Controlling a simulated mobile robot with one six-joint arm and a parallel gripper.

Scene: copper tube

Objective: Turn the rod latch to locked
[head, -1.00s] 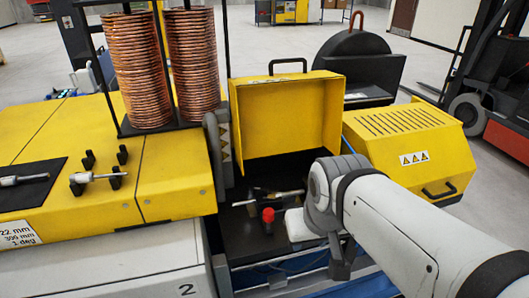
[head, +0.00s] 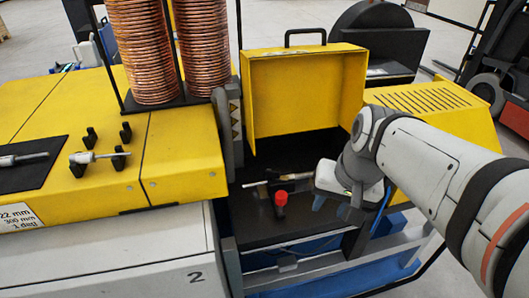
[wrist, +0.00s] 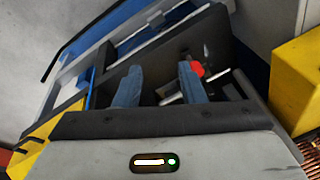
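A red-capped knob (head: 281,197) stands on a dark deck (head: 245,230) inside the open machine bay. A pale rod (head: 258,184) with a dark fitting lies just behind it. I cannot tell which part is the rod latch, or whether it is locked. My gripper (head: 338,207) is to the right of the knob in the head view, with blue fingers pointing down. In the wrist view my gripper (wrist: 160,69) is open and seems empty, and the red knob (wrist: 197,69) shows just beyond the right finger. Part of the rod is hidden there.
A raised yellow cover (head: 295,95) stands behind the bay. A yellow vented housing (head: 435,100) is to the right. On the left yellow bench (head: 180,160), a short rod (head: 92,157) lies in black holders. Copper coils (head: 140,50) stand behind it.

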